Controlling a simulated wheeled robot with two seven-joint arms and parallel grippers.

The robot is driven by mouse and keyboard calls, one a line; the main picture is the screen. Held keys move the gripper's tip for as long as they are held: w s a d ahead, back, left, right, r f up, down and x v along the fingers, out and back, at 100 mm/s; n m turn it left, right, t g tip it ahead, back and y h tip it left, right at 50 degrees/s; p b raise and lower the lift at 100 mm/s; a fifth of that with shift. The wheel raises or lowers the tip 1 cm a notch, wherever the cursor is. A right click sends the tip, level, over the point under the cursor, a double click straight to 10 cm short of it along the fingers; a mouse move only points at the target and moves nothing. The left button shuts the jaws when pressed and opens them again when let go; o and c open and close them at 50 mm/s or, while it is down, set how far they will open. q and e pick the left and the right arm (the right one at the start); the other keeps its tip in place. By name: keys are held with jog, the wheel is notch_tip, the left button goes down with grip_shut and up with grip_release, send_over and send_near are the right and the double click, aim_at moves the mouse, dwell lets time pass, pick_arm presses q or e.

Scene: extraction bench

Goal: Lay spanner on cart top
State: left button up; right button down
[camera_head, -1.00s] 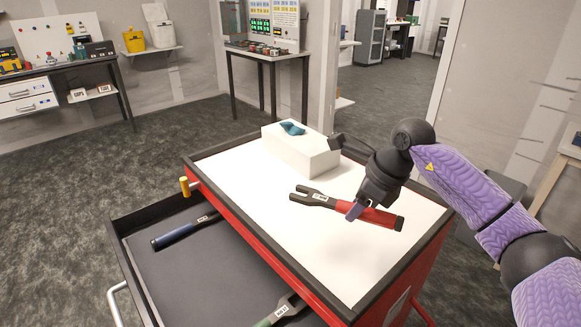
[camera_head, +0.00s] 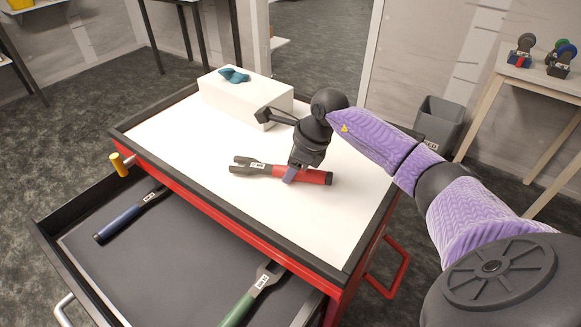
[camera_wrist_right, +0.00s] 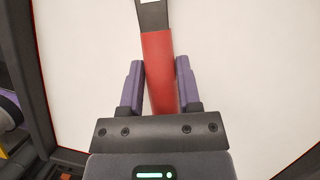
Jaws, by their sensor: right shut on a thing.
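The spanner is dark with an open-ended head (camera_head: 247,164) and a red handle (camera_head: 318,177). My right gripper (camera_head: 291,174) is shut on the red handle. In the right wrist view, the handle (camera_wrist_right: 158,60) lies between the two purple fingers of the gripper (camera_wrist_right: 159,90). The spanner is over the middle of the white cart top (camera_head: 200,140), roughly level and at or close above it; I cannot tell if it touches. My left gripper is not in view.
A white box (camera_head: 250,98) with a teal object (camera_head: 234,75) stands at the back of the cart top. The open drawer (camera_head: 150,260) holds a blue-handled spanner (camera_head: 120,222) and a green-handled spanner (camera_head: 240,308). The cart top is otherwise bare.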

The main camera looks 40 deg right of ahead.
jog(key=c, duration=0.7)
grip_release()
jog(key=shift+f, duration=0.15)
jog(key=shift+c, duration=0.2)
jog(key=o, duration=0.4)
jog(key=shift+o, duration=0.2)
jog(key=shift+r, duration=0.5)
jog(key=p+v, duration=0.2)
jog(key=v, duration=0.9)
jog(key=shift+r, duration=0.2)
jog(key=shift+s+d, duration=0.1)
jog(key=shift+d, duration=0.05)
